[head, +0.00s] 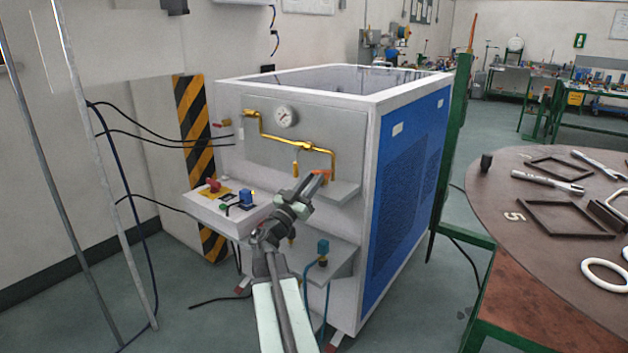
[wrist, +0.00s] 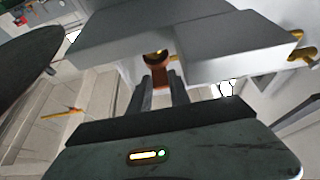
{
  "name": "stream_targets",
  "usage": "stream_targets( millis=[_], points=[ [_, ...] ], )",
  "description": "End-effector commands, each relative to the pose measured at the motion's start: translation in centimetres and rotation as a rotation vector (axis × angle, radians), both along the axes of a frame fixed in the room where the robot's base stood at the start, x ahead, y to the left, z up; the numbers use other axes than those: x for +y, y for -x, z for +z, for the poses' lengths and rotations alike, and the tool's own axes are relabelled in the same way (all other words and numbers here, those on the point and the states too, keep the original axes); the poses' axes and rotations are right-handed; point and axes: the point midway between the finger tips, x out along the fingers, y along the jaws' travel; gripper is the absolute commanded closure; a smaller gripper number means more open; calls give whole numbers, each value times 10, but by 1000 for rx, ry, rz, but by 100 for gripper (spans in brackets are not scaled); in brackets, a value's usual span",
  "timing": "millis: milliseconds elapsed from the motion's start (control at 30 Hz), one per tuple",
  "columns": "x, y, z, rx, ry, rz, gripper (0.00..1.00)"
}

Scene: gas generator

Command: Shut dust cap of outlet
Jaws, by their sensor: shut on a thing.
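The outlet (wrist: 154,53) is a round brass-coloured opening at a grey shelf's edge in the wrist view. Its dust cap (wrist: 161,76) is an orange-brown tab that hangs from the outlet between my fingertips. It shows as a small orange-red patch (head: 322,173) in the head view. My gripper (wrist: 163,88) is shut on the dust cap; in the head view my gripper (head: 314,182) reaches up to the generator's front, by the upper shelf. The cap looks swung off the opening, and the outlet is hidden in the head view.
The generator (head: 270,155) has gold piping (head: 306,146), a gauge (head: 285,117) and grey shelves (head: 335,194) close to my gripper. A control box (head: 228,208) juts out at left. A round brown table (head: 545,205) with tools stands at right. Floor shows between.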

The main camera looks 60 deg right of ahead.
Motion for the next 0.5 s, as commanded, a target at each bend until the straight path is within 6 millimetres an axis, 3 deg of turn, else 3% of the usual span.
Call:
stream_targets(
  millis=[133,167,233,500],
  points=[
    [-2,2,-2,-6,-7,-3,100],
    [-2,2,-2,-6,-7,-3,71],
    [-2,2,-2,-5,-6,-2,55],
    [0,0,-1,-2,-3,0,55]
  ],
)
